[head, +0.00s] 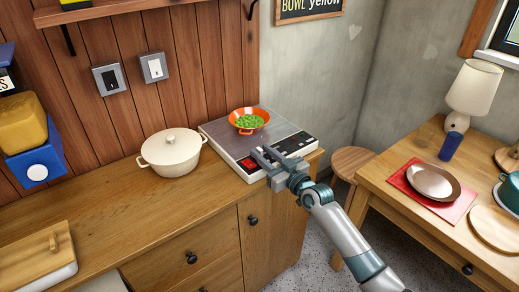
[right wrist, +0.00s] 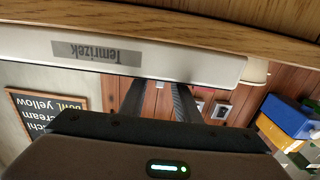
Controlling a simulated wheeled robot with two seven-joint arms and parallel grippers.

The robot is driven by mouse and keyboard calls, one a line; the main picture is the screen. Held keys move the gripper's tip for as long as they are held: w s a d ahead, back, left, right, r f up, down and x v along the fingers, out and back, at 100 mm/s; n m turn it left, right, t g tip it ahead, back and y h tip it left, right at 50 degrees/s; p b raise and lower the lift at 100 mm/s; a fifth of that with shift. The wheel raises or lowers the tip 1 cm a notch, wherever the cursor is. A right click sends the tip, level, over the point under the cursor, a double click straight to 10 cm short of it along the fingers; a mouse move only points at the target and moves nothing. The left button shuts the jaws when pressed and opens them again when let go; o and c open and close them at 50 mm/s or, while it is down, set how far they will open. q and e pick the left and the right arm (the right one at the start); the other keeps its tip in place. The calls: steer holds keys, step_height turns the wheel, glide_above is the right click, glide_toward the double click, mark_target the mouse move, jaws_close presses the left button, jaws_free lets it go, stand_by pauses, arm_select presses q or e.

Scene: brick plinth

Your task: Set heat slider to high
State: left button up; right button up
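The hob (head: 222,132) is a flat light unit with a dark top on the wooden counter. In the upside-down right wrist view, the hob's front face (right wrist: 200,64) bears a "Temrizek" label. My two right fingers (right wrist: 160,95) stand apart with nothing visible between them; their tips are hidden behind the hob's edge. My left gripper is not in view.
A table (head: 410,150) with a lamp (head: 473,88) and plates is at the right.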

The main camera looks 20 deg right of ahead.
steer(key=shift+x, duration=1.1)
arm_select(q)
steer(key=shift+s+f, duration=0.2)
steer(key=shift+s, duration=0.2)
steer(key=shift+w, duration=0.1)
arm_select(e)
steer(key=shift+c, duration=0.3)
